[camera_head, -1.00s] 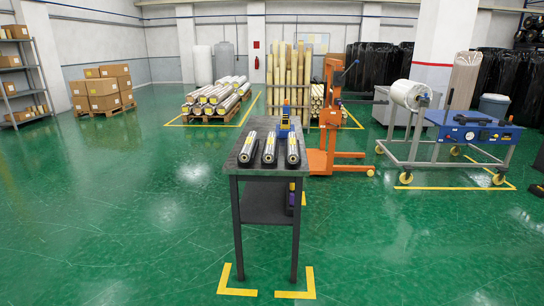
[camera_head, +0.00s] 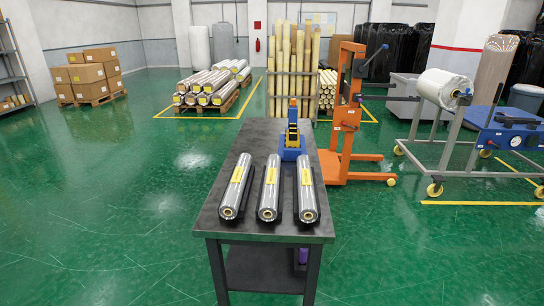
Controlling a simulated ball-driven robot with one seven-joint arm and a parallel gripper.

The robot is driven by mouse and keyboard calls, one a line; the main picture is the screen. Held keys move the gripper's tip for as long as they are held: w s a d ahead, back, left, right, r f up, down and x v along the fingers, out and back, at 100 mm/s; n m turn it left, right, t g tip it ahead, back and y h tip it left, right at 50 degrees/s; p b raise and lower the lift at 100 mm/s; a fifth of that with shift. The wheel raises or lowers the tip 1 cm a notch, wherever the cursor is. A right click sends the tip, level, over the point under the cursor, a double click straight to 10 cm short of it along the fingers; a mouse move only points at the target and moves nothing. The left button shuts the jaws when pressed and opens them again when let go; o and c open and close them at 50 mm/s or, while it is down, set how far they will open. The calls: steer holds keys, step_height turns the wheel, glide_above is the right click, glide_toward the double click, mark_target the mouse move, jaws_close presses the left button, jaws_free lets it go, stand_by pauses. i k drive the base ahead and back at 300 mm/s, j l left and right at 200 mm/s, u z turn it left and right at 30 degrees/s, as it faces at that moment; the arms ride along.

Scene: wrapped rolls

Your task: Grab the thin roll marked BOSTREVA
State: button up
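Three thin silver wrapped rolls lie side by side on a dark table (camera_head: 215,222): a left roll (camera_head: 236,190), a middle roll (camera_head: 269,190) and a right roll (camera_head: 307,190). Each has a yellow label on top and a round core at its near end. The label lettering is too small to read, so I cannot tell which one is marked BOSTREVA. My gripper is not in view.
A blue and yellow device (camera_head: 292,140) stands on the table behind the rolls. An orange lift (camera_head: 345,125) stands behind right. A wheeled frame with a white roll (camera_head: 437,88) is further right. Green floor (camera_head: 110,210) is open to the left.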

mark_target(307, 203)
steer(key=i+u, duration=0.2)
steer(key=i, duration=0.35)
steer(key=i+l+u, duration=0.2)
steer(key=i, duration=0.35)
